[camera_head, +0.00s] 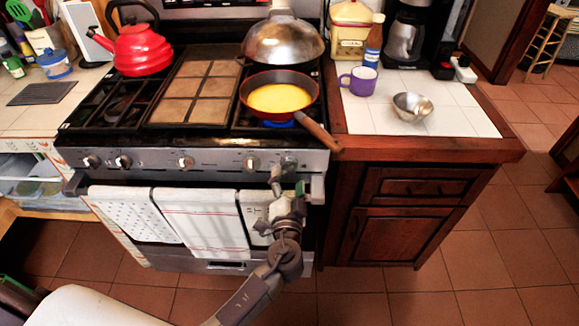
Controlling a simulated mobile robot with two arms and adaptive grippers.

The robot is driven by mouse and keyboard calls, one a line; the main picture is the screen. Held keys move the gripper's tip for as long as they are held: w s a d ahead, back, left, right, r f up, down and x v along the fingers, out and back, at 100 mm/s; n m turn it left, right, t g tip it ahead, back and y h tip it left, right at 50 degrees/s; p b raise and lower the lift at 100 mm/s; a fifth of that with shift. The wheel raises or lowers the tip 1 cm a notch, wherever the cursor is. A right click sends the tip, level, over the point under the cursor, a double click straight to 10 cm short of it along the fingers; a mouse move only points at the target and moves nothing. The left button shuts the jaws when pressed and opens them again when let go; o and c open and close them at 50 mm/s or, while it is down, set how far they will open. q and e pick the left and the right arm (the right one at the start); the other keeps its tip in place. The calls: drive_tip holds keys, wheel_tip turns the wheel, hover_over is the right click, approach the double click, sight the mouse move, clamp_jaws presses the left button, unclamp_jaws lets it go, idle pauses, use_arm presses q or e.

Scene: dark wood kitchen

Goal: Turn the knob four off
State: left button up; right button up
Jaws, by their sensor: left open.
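A row of several round metal knobs runs along the stove's front panel (218,161). Counting from the left, knob four (252,163) is right of the centre knob (185,162). The rightmost knob (289,162) is close beside it. My left gripper (285,180) is open in front of the right end of the panel, just below the rightmost knob and right of knob four. I cannot tell whether a fingertip touches a knob. Blue flame (283,124) shows under the pan at the right front burner. My right gripper is not in view.
A red pan (278,94) with yellow contents has its wooden handle (318,134) jutting over the front right edge. Towels (205,222) hang on the oven rail below the knobs. A red kettle (142,50) and a domed metal lid (283,42) stand on the stove.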

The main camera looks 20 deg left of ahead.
sight(289, 170)
use_arm(q)
drive_tip(key=shift+x, duration=1.7)
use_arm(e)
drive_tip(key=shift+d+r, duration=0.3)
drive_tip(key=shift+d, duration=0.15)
use_arm(q)
drive_tip(key=c, duration=1.2)
drive_tip(key=shift+o, duration=0.2)
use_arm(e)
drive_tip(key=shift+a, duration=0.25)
